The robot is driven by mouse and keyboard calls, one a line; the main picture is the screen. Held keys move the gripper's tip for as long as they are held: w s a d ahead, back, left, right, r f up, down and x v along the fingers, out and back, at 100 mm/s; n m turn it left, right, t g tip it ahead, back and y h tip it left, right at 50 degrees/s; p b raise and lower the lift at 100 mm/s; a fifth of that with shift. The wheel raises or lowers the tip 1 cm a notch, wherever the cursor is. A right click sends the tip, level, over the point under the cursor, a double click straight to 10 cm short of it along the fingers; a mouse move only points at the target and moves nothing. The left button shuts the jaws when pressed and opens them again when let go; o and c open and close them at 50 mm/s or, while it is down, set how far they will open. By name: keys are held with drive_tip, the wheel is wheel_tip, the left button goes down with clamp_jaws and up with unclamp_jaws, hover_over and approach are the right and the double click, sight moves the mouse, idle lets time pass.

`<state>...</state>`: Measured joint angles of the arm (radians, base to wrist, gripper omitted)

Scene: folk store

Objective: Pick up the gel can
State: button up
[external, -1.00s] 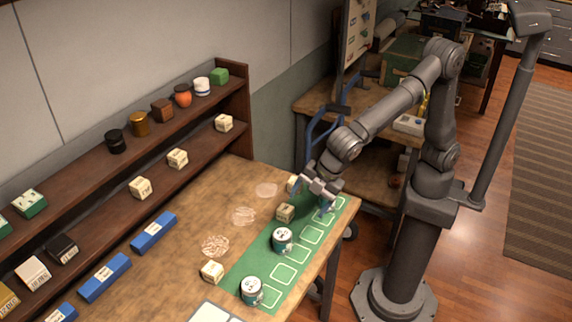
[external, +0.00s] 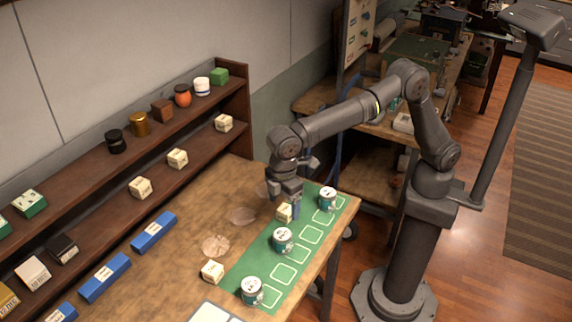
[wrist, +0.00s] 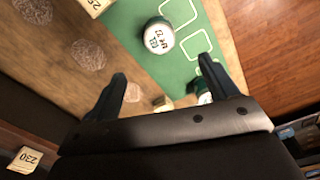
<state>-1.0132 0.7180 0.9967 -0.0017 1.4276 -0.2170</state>
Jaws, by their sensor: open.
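Three teal cans with white lids stand on the green mat (external: 262,262): a far can (external: 327,198), a middle can (external: 282,240) and a near can (external: 252,291). I cannot read which one is the gel can. My gripper (external: 290,205) is open and empty, pointing down above the far left part of the mat, near a small cream box (external: 284,212). In the wrist view, the middle can (wrist: 158,36) lies beyond my open fingers (wrist: 162,70), upright and untouched. The far can (wrist: 204,98) is partly hidden behind the right finger.
Another cream box (external: 212,271) stands at the mat's near left edge. Clear round discs (external: 215,246) lie left of the mat. A dark shelf (external: 240,110) with jars and boxes runs along the wall. Several blue strips (external: 154,233) line its front.

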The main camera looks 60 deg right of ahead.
sight(283, 233)
wheel_tip(283, 233, down, 16)
drive_tip(key=shift+w+r, duration=0.1)
drive_tip(key=c, duration=1.1)
drive_tip(key=shift+c, duration=0.2)
drive_tip(key=shift+r, duration=0.1)
